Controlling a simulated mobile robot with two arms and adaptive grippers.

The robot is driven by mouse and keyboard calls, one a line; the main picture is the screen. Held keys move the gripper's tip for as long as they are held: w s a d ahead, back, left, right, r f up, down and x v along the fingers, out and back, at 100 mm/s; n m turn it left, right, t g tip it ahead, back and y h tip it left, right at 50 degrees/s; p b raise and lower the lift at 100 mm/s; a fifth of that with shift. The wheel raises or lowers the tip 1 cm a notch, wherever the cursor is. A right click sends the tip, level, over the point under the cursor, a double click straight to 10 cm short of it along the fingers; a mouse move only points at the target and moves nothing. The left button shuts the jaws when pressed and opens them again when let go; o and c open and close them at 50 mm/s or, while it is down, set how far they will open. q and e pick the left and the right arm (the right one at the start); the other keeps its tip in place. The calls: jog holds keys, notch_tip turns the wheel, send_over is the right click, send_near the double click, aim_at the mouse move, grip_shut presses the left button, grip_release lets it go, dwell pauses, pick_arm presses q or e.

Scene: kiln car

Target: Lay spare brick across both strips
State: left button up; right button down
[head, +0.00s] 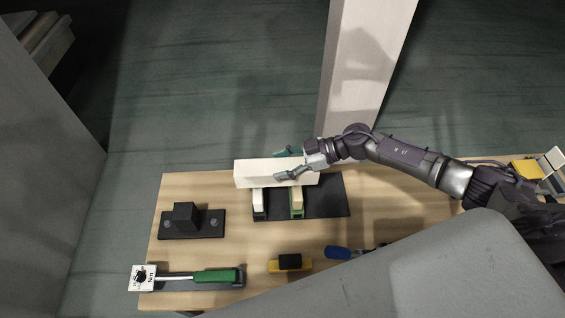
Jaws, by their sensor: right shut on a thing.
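The spare brick (256,173), long and cream white, lies level at the back of the table. My right gripper (285,164) is shut on its right half, one finger on the near face and one on the far side. Two upright strips stand side by side on a black plate (325,200): a pale left strip (258,205) and a right strip (297,202) with a cream top and green side. The brick crosses over the far ends of both strips and hides them. I cannot tell whether it touches them. My left gripper is not in view.
On the wooden table (200,255) are a black block on a plate (186,218), a green-handled tool (215,276), a white marked card (143,278), a yellow-and-black block (290,262) and a blue-handled tool (338,253). A pale column (355,80) rises behind.

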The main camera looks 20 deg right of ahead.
jog(key=shift+f+b, duration=0.4)
jog(key=shift+f, duration=0.15)
dwell(0.8)
jog(key=shift+c, duration=1.2)
grip_release()
jog(key=shift+f, duration=0.15)
jog(key=shift+d, duration=0.1)
